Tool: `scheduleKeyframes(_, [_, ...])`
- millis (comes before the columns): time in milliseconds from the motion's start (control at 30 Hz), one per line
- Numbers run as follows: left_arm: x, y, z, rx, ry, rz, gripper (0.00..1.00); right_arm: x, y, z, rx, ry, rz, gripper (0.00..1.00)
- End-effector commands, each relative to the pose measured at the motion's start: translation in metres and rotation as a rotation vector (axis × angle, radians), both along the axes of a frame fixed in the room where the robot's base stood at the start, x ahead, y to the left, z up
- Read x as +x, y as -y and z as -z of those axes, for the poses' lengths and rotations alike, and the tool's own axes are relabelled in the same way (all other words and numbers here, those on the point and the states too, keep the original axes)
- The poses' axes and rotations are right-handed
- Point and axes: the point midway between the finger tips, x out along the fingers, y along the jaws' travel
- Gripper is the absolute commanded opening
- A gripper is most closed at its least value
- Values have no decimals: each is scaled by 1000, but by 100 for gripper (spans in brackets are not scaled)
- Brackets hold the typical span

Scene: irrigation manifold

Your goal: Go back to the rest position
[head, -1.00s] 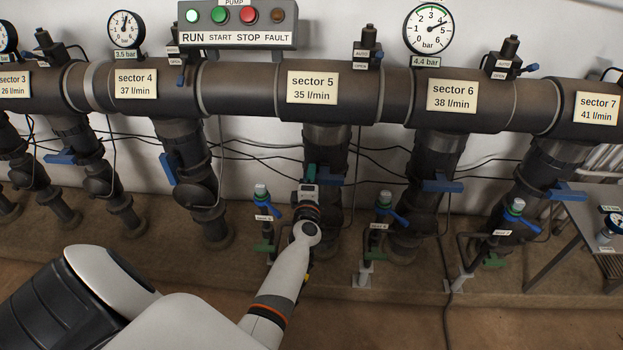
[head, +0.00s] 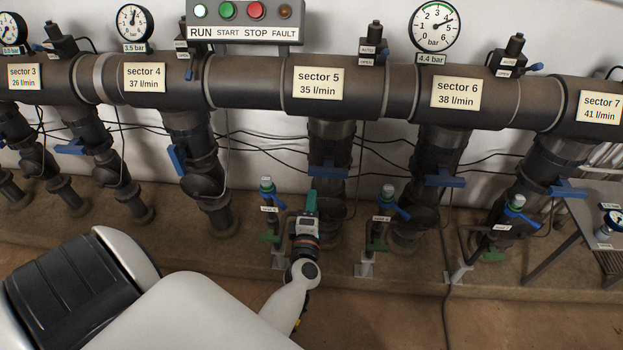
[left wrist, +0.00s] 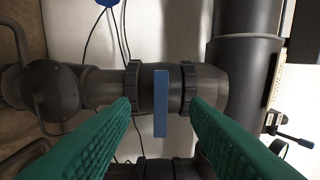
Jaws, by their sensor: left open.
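My left gripper (head: 310,203) reaches in front of the sector 5 pipe in the head view, below that pipe's blue valve handle (head: 328,170). In the left wrist view its two green fingers (left wrist: 160,118) are spread wide with nothing between them. The blue handle (left wrist: 161,103) shows beyond and between the fingertips, apart from them. The handle lies crosswise to its pipe. My right gripper is not in either view.
The manifold pipe (head: 400,92) runs across above, with labels and gauges. Small green-and-blue taps (head: 267,190) stand on both sides of my left gripper. A grey table (head: 590,240) stands at the right.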

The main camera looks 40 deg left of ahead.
Motion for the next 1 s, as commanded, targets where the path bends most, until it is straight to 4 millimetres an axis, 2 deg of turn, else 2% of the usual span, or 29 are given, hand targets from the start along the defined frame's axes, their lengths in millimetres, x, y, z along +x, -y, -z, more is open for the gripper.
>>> scheduleKeyframes(533, [0,1,1,4,-3,4,42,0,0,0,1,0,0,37])
scheduleKeyframes(667, [3,22,13,90,-92,122,42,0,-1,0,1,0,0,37])
scheduleKeyframes(767, [1,64,44,261,-266,350,42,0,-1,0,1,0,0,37])
scheduleKeyframes(833, [-12,98,78,416,-428,550,42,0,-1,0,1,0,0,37])
scheduleKeyframes(900, [-37,126,117,572,-596,750,42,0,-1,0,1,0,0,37])
scheduleKeyframes(1000, [-80,149,163,757,-804,986,42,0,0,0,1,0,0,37])
